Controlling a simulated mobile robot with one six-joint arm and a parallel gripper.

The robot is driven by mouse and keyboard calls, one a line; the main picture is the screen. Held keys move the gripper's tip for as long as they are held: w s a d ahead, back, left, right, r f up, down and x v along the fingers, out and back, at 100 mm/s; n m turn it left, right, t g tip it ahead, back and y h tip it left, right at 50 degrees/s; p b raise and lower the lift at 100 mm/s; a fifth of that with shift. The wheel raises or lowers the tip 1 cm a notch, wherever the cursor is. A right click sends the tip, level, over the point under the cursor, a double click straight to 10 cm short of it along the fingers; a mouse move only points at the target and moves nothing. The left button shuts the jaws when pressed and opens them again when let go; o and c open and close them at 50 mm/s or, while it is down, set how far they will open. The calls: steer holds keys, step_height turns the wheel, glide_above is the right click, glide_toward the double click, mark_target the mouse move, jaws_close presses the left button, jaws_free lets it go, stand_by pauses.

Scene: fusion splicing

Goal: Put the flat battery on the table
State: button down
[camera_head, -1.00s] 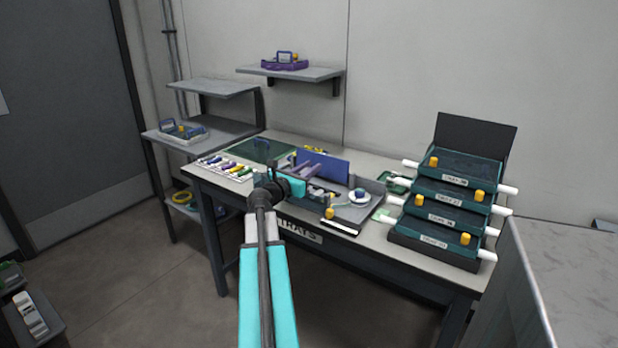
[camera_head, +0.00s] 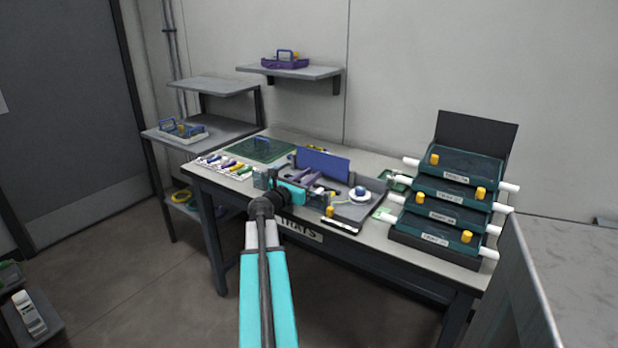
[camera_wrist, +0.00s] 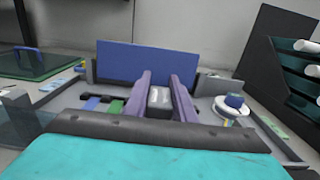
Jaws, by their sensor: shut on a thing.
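A small grey block with a pale label, which looks like the flat battery (camera_wrist: 159,98), sits between the two purple fingers of my gripper (camera_wrist: 162,85). The fingers are shut on it. In the head view my gripper (camera_head: 310,184) is over the splicing station on the table (camera_head: 366,160). The battery is too small to make out there. I cannot tell whether it touches the surface below.
An upright blue panel (camera_head: 322,165) stands behind the gripper. A white spool (camera_head: 360,195) is to the right. A green mat (camera_head: 262,152) and a row of coloured items (camera_head: 228,166) lie left. Stacked dark green trays (camera_head: 450,192) stand right. Bare table shows behind the panel.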

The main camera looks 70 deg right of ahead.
steer(key=shift+f, duration=0.2)
steer(key=c, duration=1.5)
jaws_free()
steer(key=shift+r, duration=0.1)
